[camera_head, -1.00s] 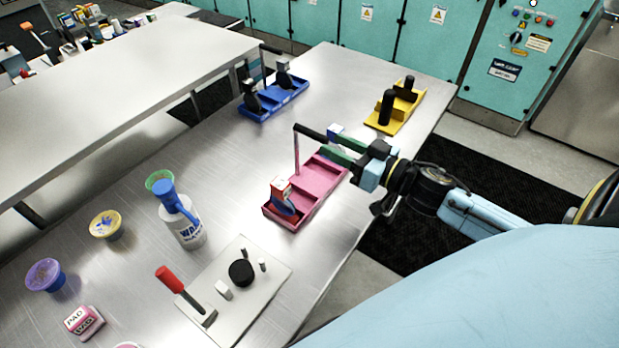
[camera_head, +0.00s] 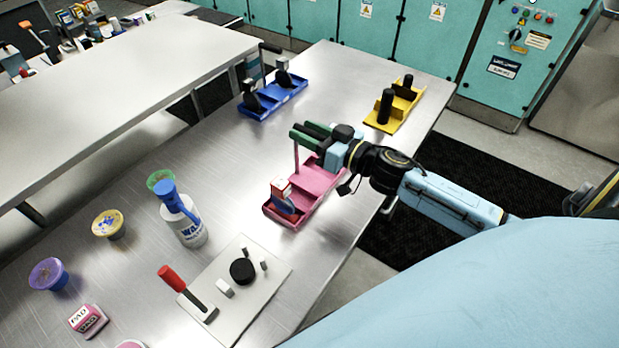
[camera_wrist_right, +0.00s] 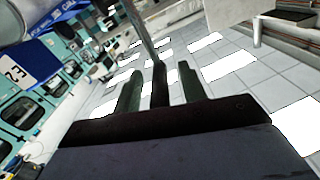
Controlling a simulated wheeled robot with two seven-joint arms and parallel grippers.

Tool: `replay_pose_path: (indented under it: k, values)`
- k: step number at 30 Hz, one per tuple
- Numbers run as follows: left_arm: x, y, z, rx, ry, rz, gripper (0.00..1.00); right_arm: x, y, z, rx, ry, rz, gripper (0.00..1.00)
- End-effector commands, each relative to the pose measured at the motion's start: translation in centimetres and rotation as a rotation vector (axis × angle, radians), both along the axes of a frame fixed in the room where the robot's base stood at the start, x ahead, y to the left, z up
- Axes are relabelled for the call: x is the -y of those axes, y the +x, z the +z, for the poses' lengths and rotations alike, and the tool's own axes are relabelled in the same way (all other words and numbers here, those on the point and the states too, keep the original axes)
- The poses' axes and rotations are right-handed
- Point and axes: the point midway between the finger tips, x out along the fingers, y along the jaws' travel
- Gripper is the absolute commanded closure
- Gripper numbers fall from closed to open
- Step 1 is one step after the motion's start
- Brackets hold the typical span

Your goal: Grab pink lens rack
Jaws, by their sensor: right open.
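The pink lens rack (camera_head: 318,178) lies on the metal table in the middle of the head view. A small white, red and blue box (camera_head: 284,196) sits in its near end. A thin pink post rises from the rack to a black handle bar. My right gripper (camera_head: 303,131) is over the far end of the rack at handle height, with green fingers. In the right wrist view the open fingers (camera_wrist_right: 160,86) stand either side of the black handle bar (camera_wrist_right: 159,88). Contact with the bar cannot be told. My left gripper is not in view.
A blue rack (camera_head: 272,98) stands behind and a yellow rack (camera_head: 397,106) behind to the right. In front are a white board (camera_head: 263,295) with a red-handled tool, a spray bottle (camera_head: 187,222), tubs and a pad box (camera_head: 88,320). The table's right edge is close to the pink rack.

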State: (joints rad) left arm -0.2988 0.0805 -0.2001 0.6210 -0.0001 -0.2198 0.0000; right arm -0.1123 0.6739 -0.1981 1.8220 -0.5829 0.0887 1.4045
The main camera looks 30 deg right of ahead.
Motion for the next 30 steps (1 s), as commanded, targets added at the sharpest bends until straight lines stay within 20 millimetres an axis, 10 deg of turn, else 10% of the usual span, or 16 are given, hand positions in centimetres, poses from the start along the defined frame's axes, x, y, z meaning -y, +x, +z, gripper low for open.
replay_pose_path:
  k: [12, 30]
  values:
    - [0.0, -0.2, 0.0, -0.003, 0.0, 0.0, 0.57, 0.0, 0.0, 0.0, 0.0, 0.0, 0.0, 1.0]
    - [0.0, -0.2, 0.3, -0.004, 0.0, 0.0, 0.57, 0.0, 0.0, 1.5, 0.008, -0.003, 0.004, 1.0]
